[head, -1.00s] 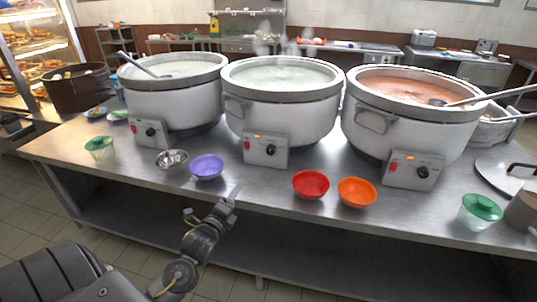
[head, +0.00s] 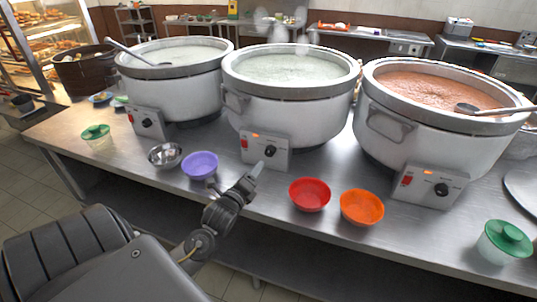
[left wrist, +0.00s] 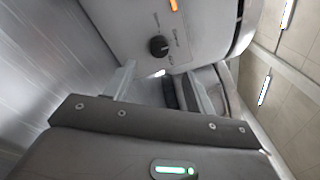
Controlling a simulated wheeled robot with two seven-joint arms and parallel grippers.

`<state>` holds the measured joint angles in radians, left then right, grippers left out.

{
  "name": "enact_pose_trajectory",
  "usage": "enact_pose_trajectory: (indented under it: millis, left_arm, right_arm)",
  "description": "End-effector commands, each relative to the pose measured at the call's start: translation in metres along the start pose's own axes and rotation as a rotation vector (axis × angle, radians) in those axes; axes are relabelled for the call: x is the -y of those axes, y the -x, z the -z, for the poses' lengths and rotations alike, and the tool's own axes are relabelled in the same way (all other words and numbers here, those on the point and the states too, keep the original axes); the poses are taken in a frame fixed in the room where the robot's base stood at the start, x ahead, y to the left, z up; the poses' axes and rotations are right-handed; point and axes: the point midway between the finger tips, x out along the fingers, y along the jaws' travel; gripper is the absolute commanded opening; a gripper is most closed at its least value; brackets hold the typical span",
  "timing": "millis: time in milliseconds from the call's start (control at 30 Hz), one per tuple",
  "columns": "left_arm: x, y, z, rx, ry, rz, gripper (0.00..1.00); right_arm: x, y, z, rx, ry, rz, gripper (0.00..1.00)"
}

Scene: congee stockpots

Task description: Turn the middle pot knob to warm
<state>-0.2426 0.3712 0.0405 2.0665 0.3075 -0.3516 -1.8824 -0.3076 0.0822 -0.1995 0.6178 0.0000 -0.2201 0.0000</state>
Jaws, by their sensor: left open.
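The middle pot (head: 290,112) is a white stockpot with pale congee. Its control box (head: 252,157) has a red switch, a lit orange light and a black knob (head: 270,151). The knob also shows in the left wrist view (left wrist: 158,46), on the box's face beyond the fingers. I cannot read the knob's setting. My right gripper is out of view.
Similar pots stand left (head: 178,92) and right (head: 425,130) on the steel table (head: 225,185). A purple bowl (head: 200,165) is left of my gripper; red (head: 309,195) and orange (head: 361,207) bowls are to its right. A green-lidded cup (head: 504,243) stands at right.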

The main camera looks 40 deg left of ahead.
Motion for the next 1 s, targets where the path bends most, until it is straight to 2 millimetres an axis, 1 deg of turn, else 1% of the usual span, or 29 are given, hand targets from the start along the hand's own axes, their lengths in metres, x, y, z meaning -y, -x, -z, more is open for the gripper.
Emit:
enact_pose_trajectory:
  millis: [67, 167, 300, 400, 500, 667, 933, 1000]
  left_arm:
    - [0.002, -0.014, -0.002, 0.003, 0.000, 0.002, 0.55]
    - [0.003, -0.034, -0.002, 0.001, -0.001, 0.002, 0.55]
    - [0.003, -0.060, -0.001, 0.001, -0.001, 0.003, 0.55]
    - [0.003, -0.075, 0.000, 0.000, 0.001, 0.003, 0.55]
    - [0.003, -0.087, 0.001, -0.002, 0.000, 0.004, 0.55]
    - [0.003, -0.096, 0.002, -0.003, 0.000, 0.004, 0.55]
    - [0.002, -0.097, 0.002, -0.003, 0.000, 0.004, 0.55]
    - [0.002, -0.097, 0.002, -0.003, 0.000, 0.004, 0.46]
  right_arm:
    - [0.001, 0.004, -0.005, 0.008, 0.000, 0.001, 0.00]
    - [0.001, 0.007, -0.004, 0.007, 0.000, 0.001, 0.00]
    - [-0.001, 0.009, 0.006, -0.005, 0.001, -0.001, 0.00]
    - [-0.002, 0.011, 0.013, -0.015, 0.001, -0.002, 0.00]
    - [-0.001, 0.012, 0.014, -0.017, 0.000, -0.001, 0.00]
    - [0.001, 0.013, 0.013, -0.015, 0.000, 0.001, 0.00]
    - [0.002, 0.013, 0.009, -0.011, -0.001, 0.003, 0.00]
    - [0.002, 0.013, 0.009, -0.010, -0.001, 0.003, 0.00]
